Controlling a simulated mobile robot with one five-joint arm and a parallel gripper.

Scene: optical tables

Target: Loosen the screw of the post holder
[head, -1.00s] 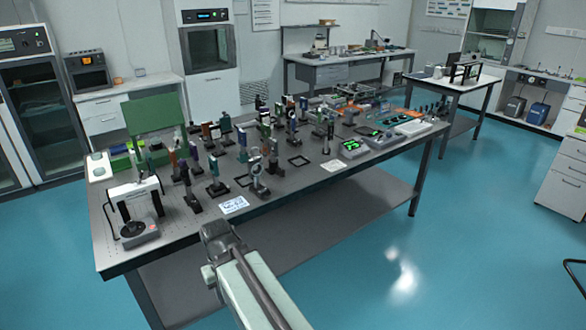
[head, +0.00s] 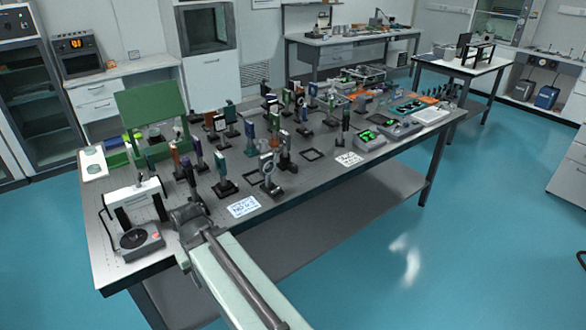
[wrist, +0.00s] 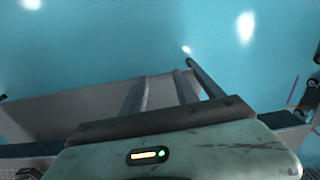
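Several posts in dark holders stand on the optical table (head: 330,185). The nearest, a post holder with a round mount (head: 269,176), stands near the front edge behind a white card. I cannot tell which holder the task means, and its screw is too small to make out. My gripper (head: 188,214) is at the end of my arm, at the table's front edge in the head view, left of that post and apart from it. Its fingers are not clear, so I cannot tell open from shut. The wrist view shows mostly blue floor and no post holder.
A device with a round black plate (head: 139,238) stands just left of my gripper. White cards (head: 243,207) lie along the front edge. Meters with green displays (head: 367,138) are at the right. Blue floor (head: 400,235) is clear in front.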

